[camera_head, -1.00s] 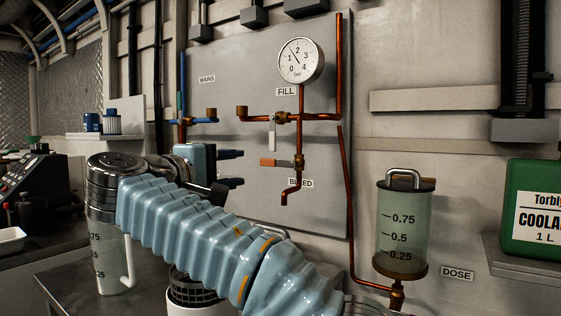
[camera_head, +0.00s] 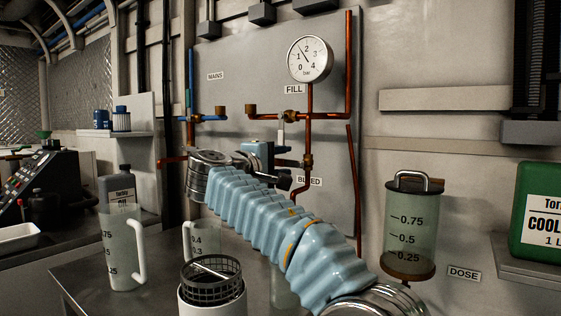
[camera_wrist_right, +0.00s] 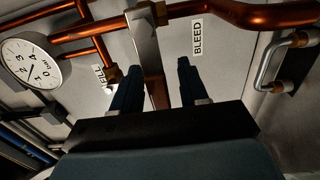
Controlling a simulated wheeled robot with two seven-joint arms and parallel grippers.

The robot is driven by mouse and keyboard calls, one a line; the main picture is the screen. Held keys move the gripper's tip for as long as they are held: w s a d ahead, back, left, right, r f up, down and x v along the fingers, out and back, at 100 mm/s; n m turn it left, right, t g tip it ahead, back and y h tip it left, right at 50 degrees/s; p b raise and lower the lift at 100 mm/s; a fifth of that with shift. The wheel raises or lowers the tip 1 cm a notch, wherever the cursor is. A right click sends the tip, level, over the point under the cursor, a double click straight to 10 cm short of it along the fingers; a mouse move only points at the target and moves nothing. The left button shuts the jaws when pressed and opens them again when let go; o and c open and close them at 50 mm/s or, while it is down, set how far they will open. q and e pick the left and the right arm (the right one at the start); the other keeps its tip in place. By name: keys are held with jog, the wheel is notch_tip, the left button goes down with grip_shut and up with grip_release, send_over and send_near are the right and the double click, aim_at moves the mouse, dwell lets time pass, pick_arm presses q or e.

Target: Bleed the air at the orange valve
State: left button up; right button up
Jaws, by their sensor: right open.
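The bleed valve (camera_head: 308,160) sits on the copper pipe beside the BLEED label (camera_head: 309,181). Its orange handle is hidden behind my right gripper in the head view. My right gripper (camera_head: 284,165) is open at the valve's left side. In the right wrist view, the valve's grey lever (camera_wrist_right: 145,42) runs down from the copper pipe, and its orange-brown grip (camera_wrist_right: 155,84) appears between the two open fingers (camera_wrist_right: 157,85). I cannot tell whether a finger touches it. The BLEED label (camera_wrist_right: 197,37) shows beyond the right finger. My left gripper is not in view.
The fill valve (camera_head: 290,117) and its pale lever are just above my gripper, with the gauge (camera_head: 310,59) higher up. The dosing vessel (camera_head: 411,228) is to the right. A jug (camera_head: 121,250) and a strainer basket (camera_head: 211,281) stand on the bench below my arm.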

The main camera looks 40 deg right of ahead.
grip_shut()
dwell(0.4)
jog(key=shift+s+d+r+m+b, duration=0.1)
jog(key=shift+s+r+m+b, duration=0.45)
jog(key=shift+m, duration=1.2)
jog(key=shift+s+d+r+m+b, duration=0.15)
jog(key=shift+r+m+b, duration=0.6)
jog(key=shift+m, duration=1.05)
jog(key=shift+s+r+m+b, duration=0.4)
jog(key=shift+r+m, duration=0.5)
jog(key=shift+m, duration=0.85)
